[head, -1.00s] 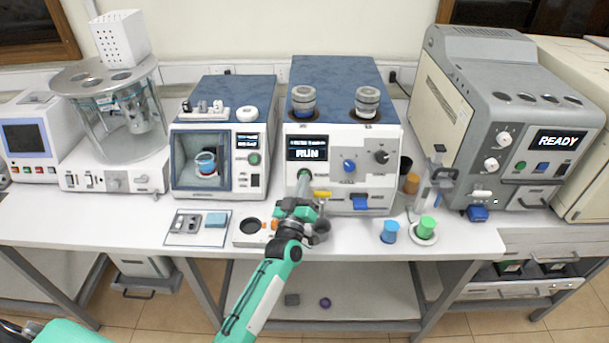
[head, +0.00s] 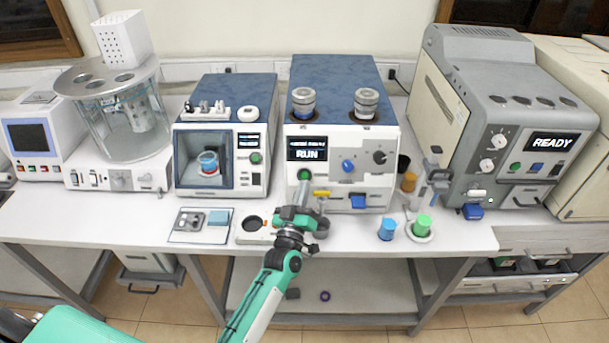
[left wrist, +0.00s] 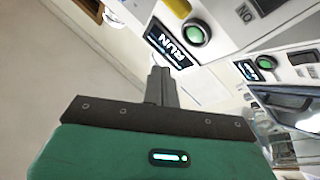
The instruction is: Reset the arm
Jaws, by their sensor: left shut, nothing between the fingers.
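My left arm comes in from the bottom of the head view, and its gripper (head: 304,184) is at the front of the middle machine (head: 298,130), whose display reads RUN. The fingertips are just below that display, by the green button. In the left wrist view the gripper's fingers (left wrist: 160,85) are together with nothing between them. The green button (left wrist: 193,35) and the RUN display (left wrist: 172,45) show beyond them there, apart from the fingers. My right gripper is not in either view.
A blue cup (head: 387,229) and a green-topped item (head: 422,225) stand at the table's front. A tray with small pieces (head: 183,237) lies front left. Machines line the back, including a grey one reading READY (head: 499,190). Some white table front is clear.

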